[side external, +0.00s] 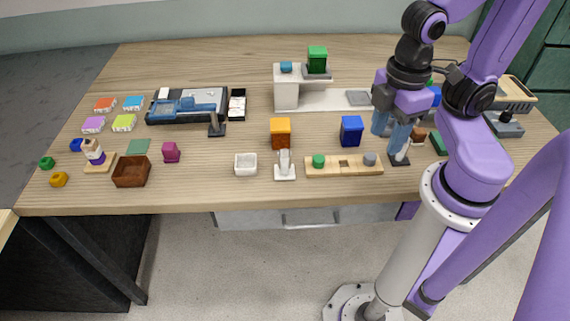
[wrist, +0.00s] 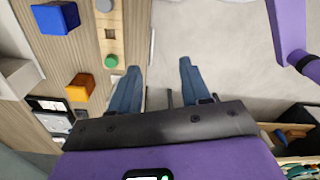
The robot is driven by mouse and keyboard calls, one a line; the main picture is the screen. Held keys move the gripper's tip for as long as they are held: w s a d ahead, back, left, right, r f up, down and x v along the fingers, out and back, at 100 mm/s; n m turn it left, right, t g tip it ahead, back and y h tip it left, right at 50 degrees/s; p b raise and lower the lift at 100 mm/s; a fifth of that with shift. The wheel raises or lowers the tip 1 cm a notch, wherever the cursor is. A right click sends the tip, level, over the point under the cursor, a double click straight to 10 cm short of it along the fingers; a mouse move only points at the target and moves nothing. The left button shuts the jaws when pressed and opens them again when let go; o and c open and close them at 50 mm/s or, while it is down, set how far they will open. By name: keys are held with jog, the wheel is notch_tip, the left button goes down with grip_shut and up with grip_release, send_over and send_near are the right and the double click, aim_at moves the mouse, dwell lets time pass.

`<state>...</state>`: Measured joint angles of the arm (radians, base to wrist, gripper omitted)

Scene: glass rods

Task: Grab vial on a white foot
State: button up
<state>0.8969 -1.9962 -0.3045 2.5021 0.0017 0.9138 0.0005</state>
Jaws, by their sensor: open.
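The vial on a white foot (side external: 285,164) stands upright near the table's front edge, between a small white open box and the peg board. It is whitish, and its small size hides its detail. My gripper (side external: 388,141) is open and empty, with blue-grey fingers, well to the right of the vial, over the right end of the peg board. The wrist view shows the fingers spread (wrist: 159,68) with pale floor beyond them. I cannot make out the vial there.
The peg board (side external: 344,173) holds green and grey pegs. A dark-footed piece (side external: 399,159) stands beside my fingers. An orange block (side external: 280,133) and a blue block (side external: 351,130) stand behind; the white box (side external: 246,164) is left of the vial.

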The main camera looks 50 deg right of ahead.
jog(key=shift+o, duration=0.6)
jog(key=n+t+h, duration=0.6)
jog(key=n+t, duration=0.6)
jog(key=n, duration=0.7)
send_near(282, 159)
jog(key=shift+y, duration=0.3)
jog(key=x, duration=0.4)
jog(key=f+x, duration=0.1)
jog(key=x, duration=0.4)
jog(key=s+d+x, duration=0.1)
jog(key=x, duration=0.3)
jog(key=shift+w+d+f, duration=0.2)
jog(key=shift+w+f, duration=0.05)
jog(key=shift+f, duration=0.1)
jog(key=c, duration=1)
